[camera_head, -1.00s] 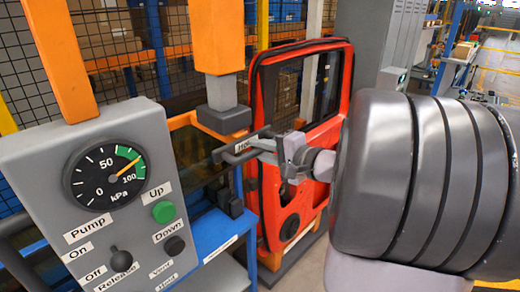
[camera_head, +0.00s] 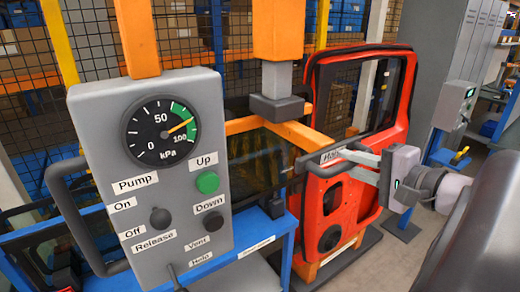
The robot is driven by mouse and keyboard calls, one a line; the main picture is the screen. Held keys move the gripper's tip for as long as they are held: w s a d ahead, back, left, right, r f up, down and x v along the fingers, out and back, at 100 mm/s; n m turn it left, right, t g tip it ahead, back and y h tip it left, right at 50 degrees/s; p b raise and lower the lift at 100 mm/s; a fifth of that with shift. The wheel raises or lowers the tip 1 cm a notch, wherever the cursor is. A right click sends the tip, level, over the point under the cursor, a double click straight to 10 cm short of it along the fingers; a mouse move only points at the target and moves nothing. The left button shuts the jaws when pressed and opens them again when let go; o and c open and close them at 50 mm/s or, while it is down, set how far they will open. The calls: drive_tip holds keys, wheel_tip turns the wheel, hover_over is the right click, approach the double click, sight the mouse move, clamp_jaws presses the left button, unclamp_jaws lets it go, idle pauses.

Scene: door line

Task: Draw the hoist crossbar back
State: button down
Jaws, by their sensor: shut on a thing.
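The hoist's crossbar (camera_head: 330,156) is a dark bar with a white label, only partly readable, in front of the red door. My gripper (camera_head: 352,164) comes in from the right and is shut on the bar; its jaws partly hide it. The hoist's grey control box (camera_head: 180,240) stands at the left, with a pressure gauge (camera_head: 161,131) whose needle is in the green band. An orange column (camera_head: 278,30) ends in a grey block (camera_head: 277,107) above an orange arm (camera_head: 245,125).
The red door (camera_head: 345,200) stands just behind the crossbar. A blue bench frame (camera_head: 255,248) is below the hoist. A mesh fence with shelves lies behind. Grey cabinets (camera_head: 465,60) stand at the right; some floor shows beside the door.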

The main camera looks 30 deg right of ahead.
drive_tip(key=shift+f, duration=0.1)
drive_tip(key=c, duration=1.3)
unclamp_jaws()
drive_tip(key=shift+s, duration=0.1)
drive_tip(key=shift+c, duration=0.2)
drive_tip(key=p+v, duration=0.2)
drive_tip(key=v, duration=1.5)
drive_tip(key=shift+s, duration=0.2)
drive_tip(key=shift+a, duration=0.15)
